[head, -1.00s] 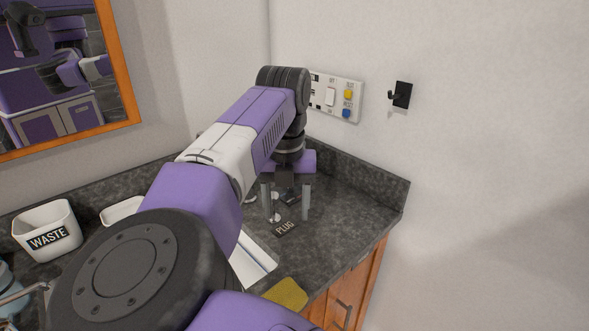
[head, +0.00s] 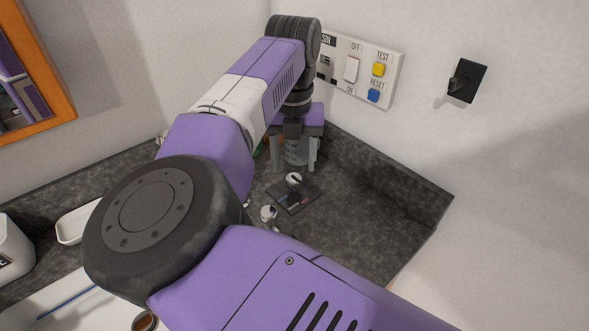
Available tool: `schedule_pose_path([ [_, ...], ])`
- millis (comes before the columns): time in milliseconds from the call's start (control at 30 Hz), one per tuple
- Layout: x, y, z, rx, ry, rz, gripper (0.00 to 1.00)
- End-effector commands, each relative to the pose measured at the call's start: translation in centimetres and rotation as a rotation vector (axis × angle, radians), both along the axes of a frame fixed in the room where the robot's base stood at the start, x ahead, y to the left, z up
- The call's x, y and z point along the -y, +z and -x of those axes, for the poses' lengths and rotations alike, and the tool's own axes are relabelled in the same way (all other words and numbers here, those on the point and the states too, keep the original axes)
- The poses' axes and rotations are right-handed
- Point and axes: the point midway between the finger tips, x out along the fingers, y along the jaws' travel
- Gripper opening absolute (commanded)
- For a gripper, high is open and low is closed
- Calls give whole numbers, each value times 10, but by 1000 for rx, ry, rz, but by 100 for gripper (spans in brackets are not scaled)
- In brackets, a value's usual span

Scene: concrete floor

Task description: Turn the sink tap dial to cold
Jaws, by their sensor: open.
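The tap dial (head: 294,181) looks like a small chrome knob on a dark square plate (head: 300,203) with faint coloured markings, on the counter near the corner. Its setting is too small to read. My gripper (head: 295,168) points down above and behind the dial, with its two grey fingers apart. A clear cup-like thing (head: 296,151) shows between the fingers; I cannot tell whether it is between them or behind. The fingers look apart from the dial. The sink is mostly hidden by my arm.
A second chrome knob (head: 268,214) stands in front of the dial. A wall panel (head: 341,71) with a switch and buttons is behind my gripper, and a black hook (head: 467,80) is to the right. A white dish (head: 78,222) is at left. The counter right of the dial is clear.

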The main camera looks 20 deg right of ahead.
Motion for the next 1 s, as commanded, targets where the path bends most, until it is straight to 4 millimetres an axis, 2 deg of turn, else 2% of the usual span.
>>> schedule_pose_path([
  [100,1,-20,1,-2,0,2,58],
  [300,0,-43,0,-1,1,0,58],
  [467,0,-51,0,1,0,0,58],
  [700,0,-52,0,1,0,0,58],
  [1000,0,-51,0,1,0,0,0],
])
